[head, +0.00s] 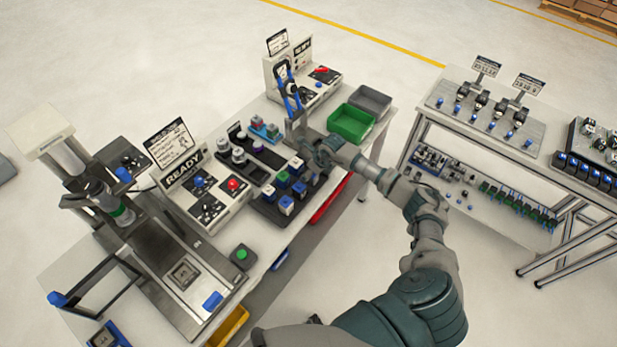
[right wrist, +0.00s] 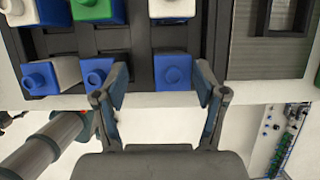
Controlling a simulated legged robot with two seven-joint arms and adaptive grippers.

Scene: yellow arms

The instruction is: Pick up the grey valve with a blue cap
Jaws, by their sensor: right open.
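My right gripper (head: 316,160) is over the far right end of a black tray (head: 262,208) in the head view. In the right wrist view my right gripper (right wrist: 164,75) is open, with a blue-capped block (right wrist: 173,72) between its fingertips, closer to the right finger. Only this block's blue part shows clearly; I cannot tell its body colour. Left of it are another blue-capped block (right wrist: 98,73) and one with a pale body and blue cap (right wrist: 40,77). In the head view, pale-bodied valves with blue caps (head: 286,204) stand in the tray. My left gripper is not in view.
A green bin (head: 350,123) and a grey bin (head: 372,99) stand beyond the gripper. A control box marked READY (head: 190,180) and a press (head: 115,205) stand to the left. A second bench (head: 480,125) with parts is at the right.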

